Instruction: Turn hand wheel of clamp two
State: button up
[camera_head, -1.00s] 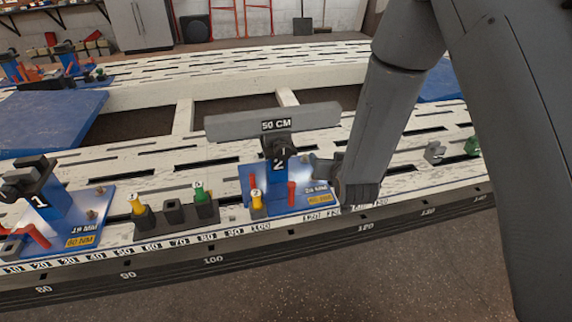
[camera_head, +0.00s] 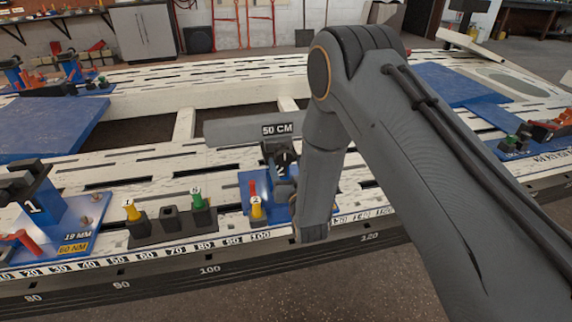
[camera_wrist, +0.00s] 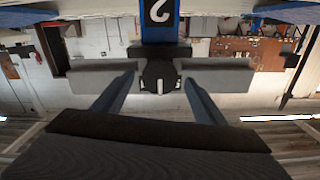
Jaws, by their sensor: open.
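Clamp two (camera_head: 282,158) stands on its blue base plate, with a blue post, a dark head and a "2" label. In the wrist view the picture is upside down, and the clamp's "2" label (camera_wrist: 158,12) shows above a dark round part (camera_wrist: 159,72), perhaps the hand wheel. My gripper (camera_wrist: 160,80) is open, with one finger on each side of this dark part. I cannot tell whether they touch it. In the head view my forearm hides the right side of the clamp and most of the gripper.
A dark rack with a yellow knob (camera_head: 131,212) and a green knob (camera_head: 197,200) stands left of clamp two. Another yellow knob (camera_head: 256,209) stands at its base. Clamp one (camera_head: 38,205) is at far left. Blue plates (camera_head: 462,84) lie at back right.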

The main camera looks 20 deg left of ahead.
jog(key=shift+w+a, duration=0.35)
jog(key=shift+w, duration=0.2)
jog(key=c, duration=1)
jog(key=shift+c, duration=0.2)
